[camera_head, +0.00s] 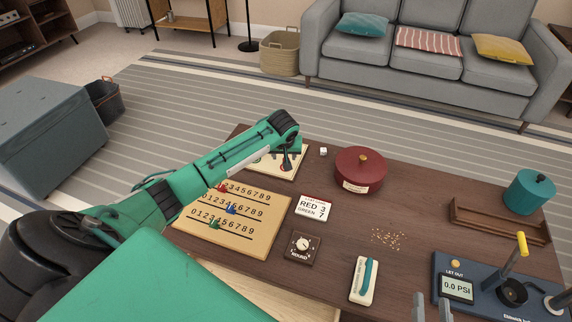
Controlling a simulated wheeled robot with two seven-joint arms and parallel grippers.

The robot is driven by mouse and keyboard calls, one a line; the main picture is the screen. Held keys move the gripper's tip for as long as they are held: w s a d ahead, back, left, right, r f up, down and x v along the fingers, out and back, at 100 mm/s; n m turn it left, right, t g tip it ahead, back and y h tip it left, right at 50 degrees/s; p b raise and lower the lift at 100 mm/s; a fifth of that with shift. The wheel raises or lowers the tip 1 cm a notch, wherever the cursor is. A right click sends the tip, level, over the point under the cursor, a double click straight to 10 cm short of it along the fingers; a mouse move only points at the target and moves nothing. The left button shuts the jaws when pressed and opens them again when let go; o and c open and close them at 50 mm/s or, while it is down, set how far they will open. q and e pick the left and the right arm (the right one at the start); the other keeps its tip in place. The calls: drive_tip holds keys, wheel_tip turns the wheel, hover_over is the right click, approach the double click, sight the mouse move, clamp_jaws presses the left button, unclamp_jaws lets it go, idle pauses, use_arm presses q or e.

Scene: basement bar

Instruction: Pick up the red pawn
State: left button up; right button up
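A small red piece (222,188) sits at the top row of the wooden number board (262,237), close to the edge of my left arm. A blue piece (231,210) and a green piece (214,224) sit on the lower rows. My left arm reaches across to a cream board (290,173) and hides much of it. The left gripper (286,163) is small and dark over that board; its fingers are not clear. I cannot make out a separate red pawn there. My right gripper (432,309) shows two grey fingers apart at the bottom edge, with nothing seen between them.
A red round box (360,170), white die (323,152), score card (314,208), round timer (302,246), white-and-teal object (364,280) and crumbs (388,239) are on the brown table (420,208). A blue gauge device (480,293), wooden rack (500,222) and teal pot (529,191) stand right.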

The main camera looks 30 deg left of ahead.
use_arm(q)
drive_tip(key=b+x, duration=0.1)
drive_tip(key=x, duration=0.1)
drive_tip(key=b+x, duration=0.1)
drive_tip(key=x, duration=0.1)
drive_tip(key=shift+w+d+f, duration=0.15)
drive_tip(key=shift+w+f, duration=0.05)
drive_tip(key=shift+f, duration=0.3)
drive_tip(key=c, duration=1)
use_arm(e)
drive_tip(key=d+r+t, duration=0.3)
drive_tip(key=r+t, duration=0.3)
drive_tip(key=r, duration=0.4)
drive_tip(key=shift+w+t+y, duration=0.3)
drive_tip(key=shift+w+y, duration=0.05)
drive_tip(key=shift+y, duration=0.05)
use_arm(q)
drive_tip(key=shift+c, duration=0.2)
